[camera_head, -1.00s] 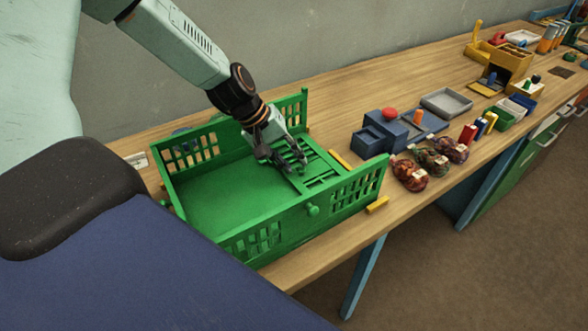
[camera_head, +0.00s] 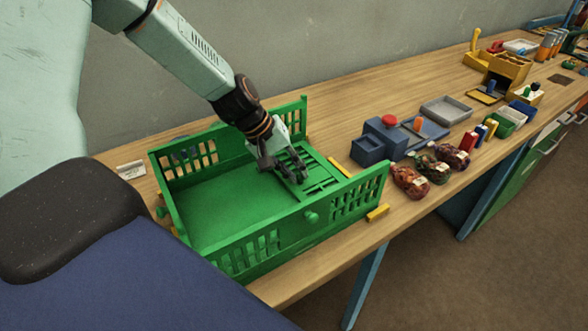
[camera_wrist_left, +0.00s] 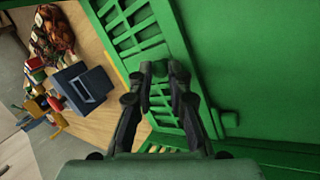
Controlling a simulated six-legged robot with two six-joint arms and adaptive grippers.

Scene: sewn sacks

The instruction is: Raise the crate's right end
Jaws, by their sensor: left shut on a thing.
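The green crate (camera_head: 215,212) stands on the wooden bench with slatted side walls. Its right end panel (camera_head: 322,172), a slatted green piece, leans low at the right side of the crate, and it also shows in the left wrist view (camera_wrist_left: 134,28). My left gripper (camera_head: 296,174) reaches down over the crate, and its fingers are shut on the end panel's edge. In the left wrist view the two fingers (camera_wrist_left: 163,72) close together against the green panel. The exact grip point is partly hidden by the fingers. My right gripper does not show.
Yellow blocks (camera_head: 378,212) lie beside the crate's right end. To the right stand a blue box (camera_head: 368,151), net sacks (camera_head: 410,181) and a grey tray (camera_head: 446,108). The bench's front edge is close to the crate. A wall is behind.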

